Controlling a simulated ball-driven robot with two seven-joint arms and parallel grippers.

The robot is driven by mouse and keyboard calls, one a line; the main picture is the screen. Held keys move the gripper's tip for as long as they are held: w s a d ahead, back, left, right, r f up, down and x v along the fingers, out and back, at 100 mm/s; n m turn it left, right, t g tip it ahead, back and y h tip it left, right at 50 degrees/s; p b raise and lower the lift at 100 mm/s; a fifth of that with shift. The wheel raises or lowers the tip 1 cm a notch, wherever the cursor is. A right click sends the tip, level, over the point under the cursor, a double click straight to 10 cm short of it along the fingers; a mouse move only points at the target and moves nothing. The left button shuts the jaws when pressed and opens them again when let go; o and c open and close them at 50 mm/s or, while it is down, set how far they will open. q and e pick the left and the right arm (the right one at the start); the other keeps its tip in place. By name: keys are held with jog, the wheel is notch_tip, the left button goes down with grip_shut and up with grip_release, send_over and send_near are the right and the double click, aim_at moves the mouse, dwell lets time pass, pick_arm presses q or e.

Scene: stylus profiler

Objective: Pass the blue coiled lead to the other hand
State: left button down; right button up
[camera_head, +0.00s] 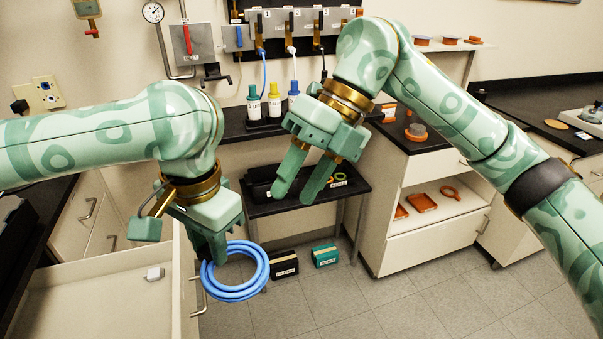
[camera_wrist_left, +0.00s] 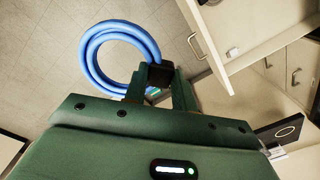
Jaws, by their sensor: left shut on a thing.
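The blue coiled lead (camera_head: 262,275) hangs as a round coil from my left gripper (camera_head: 213,258), in the head view at lower left. My left gripper is shut on one side of the coil. In the left wrist view the coil (camera_wrist_left: 88,52) stretches out to the left of the fingers (camera_wrist_left: 158,88), with a dark piece between them. My right gripper (camera_head: 295,193) is to the right of and above the coil, pointing down. Its two fingers are apart with nothing seen between them, and it does not touch the lead.
An open drawer (camera_head: 100,290) lies at lower left with a small white item inside. A low black table (camera_head: 300,198) stands behind my right gripper. Two boxes, one black and one green (camera_head: 325,255), sit on the floor. A white cabinet (camera_head: 425,240) stands at right. Grey floor is clear in front.

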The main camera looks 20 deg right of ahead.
aim_at(258, 255)
jog(key=x, duration=1.1)
jog(key=shift+a+f, duration=0.1)
grip_shut()
pick_arm(q)
jog(key=c, duration=1.1)
grip_release()
jog(key=shift+o, duration=0.2)
